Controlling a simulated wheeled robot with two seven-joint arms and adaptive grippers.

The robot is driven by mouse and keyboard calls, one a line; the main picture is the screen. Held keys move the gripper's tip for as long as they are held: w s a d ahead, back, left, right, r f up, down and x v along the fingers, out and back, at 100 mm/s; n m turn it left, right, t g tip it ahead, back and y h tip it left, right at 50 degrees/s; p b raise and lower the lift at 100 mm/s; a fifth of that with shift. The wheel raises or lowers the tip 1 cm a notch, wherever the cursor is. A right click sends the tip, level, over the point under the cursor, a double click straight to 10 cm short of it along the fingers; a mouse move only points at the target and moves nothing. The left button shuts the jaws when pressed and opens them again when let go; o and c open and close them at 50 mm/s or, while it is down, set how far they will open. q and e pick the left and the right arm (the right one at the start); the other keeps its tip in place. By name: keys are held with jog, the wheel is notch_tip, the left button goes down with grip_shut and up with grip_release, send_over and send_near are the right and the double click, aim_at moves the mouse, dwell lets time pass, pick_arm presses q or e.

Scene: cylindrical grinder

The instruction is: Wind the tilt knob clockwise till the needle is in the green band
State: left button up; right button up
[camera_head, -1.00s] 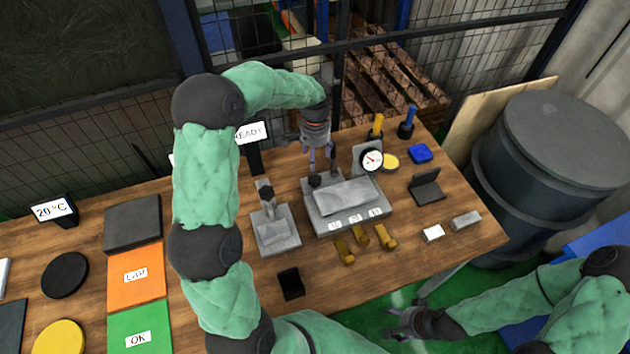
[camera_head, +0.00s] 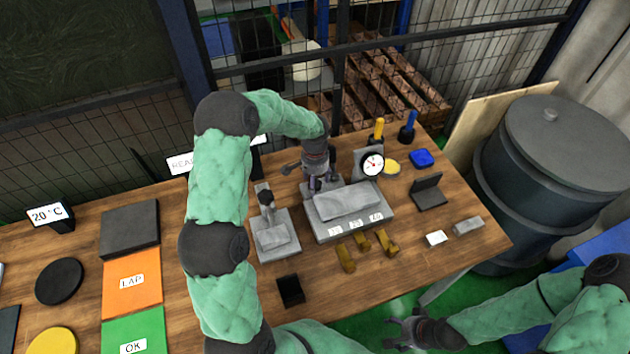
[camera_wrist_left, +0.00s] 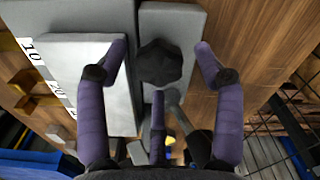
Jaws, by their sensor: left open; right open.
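The black faceted knob (camera_wrist_left: 160,62) sits on a grey block at the end of the grey fixture (camera_head: 385,214). My left gripper (camera_head: 314,184) is low over that end, open, its purple fingers spread around the knob in the left wrist view (camera_wrist_left: 160,70). I cannot tell whether any finger touches it. In the head view the gripper mostly hides the knob. The round white dial (camera_head: 373,163) stands upright behind the fixture with a reddish needle; its green band is too small to make out. My right gripper (camera_head: 396,332) is open and empty, off the table's front edge.
A grey stand with a black-topped post (camera_head: 273,240) is left of the fixture. Brass pieces (camera_head: 362,241) lie in front. A mesh fence stands behind the wooden table.

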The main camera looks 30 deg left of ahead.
aim_at(316, 183)
pick_arm(q)
jog(key=shift+c, duration=0.3)
jog(key=c, duration=1.1)
jog(key=shift+r+m+p, duration=0.15)
jog(key=shift+m+p, duration=0.4)
jog(key=shift+m, duration=0.35)
jog(key=m+p, duration=0.1)
jog(key=m, duration=0.2)
jog(key=shift+w, duration=0.1)
jog(key=o, duration=1.2)
jog(key=shift+c, duration=0.2)
notch_tip(316, 183, up, 12)
